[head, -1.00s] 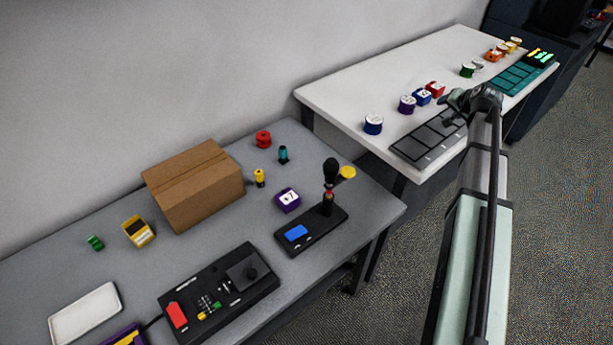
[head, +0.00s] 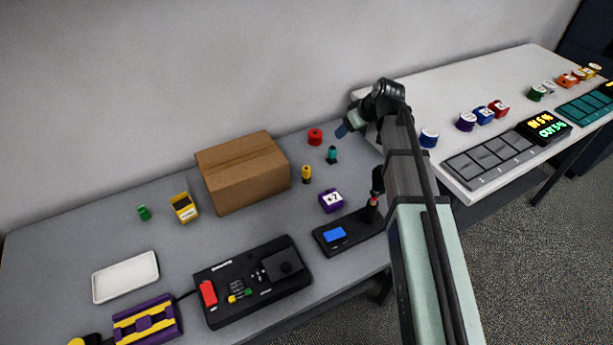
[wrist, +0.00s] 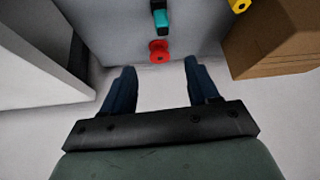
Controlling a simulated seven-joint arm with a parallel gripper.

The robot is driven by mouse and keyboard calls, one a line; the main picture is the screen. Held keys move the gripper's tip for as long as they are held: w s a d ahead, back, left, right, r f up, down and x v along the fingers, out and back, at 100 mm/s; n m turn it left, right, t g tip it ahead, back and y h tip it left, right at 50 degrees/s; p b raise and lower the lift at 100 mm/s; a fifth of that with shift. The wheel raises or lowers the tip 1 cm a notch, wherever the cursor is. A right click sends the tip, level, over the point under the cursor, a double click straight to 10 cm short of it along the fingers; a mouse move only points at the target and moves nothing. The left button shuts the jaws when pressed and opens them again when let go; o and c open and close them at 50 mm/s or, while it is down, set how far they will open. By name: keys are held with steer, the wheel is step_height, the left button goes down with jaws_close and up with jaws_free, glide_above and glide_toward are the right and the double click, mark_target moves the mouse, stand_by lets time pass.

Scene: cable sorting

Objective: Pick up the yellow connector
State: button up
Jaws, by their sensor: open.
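The yellow connector (head: 306,174) stands upright on the grey table, just right of the cardboard box in the head view. In the wrist view part of the yellow connector (wrist: 239,5) shows at the top edge, next to the box. My gripper (head: 342,131) is above the back right of the grey table, to the right of the yellow connector and apart from it. In the wrist view my gripper (wrist: 157,78) has its two blue fingers wide apart with nothing between them. A teal connector (head: 332,155) and a red spool (head: 315,137) are near it.
The cardboard box (head: 243,172) stands close left of the yellow connector. A purple block (head: 331,200) lies in front. A black device (head: 262,281), white tray (head: 126,277) and yellow bin (head: 184,207) are further left. The white table (head: 450,95) is at right.

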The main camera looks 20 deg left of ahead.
mark_target(307, 168)
steer(key=s+a+f+n+g, duration=0.1)
steer(key=s+a+n+g, duration=0.2)
steer(key=s+a+n, duration=0.5)
steer(key=shift+s+a+f+m+h, duration=0.15)
steer(key=shift+a+f+m, duration=0.35)
steer(key=shift+f, duration=1.65)
steer(key=shift+s+a+f+m+h, duration=0.2)
steer(key=shift+a+f, duration=0.45)
steer(key=shift+f, duration=1.55)
steer(key=shift+s+a+f+m+h, duration=0.15)
steer(key=shift+a+f+m, duration=0.4)
steer(key=shift+f, duration=1.6)
steer(key=c, duration=1.1)
steer(key=shift+r, duration=0.15)
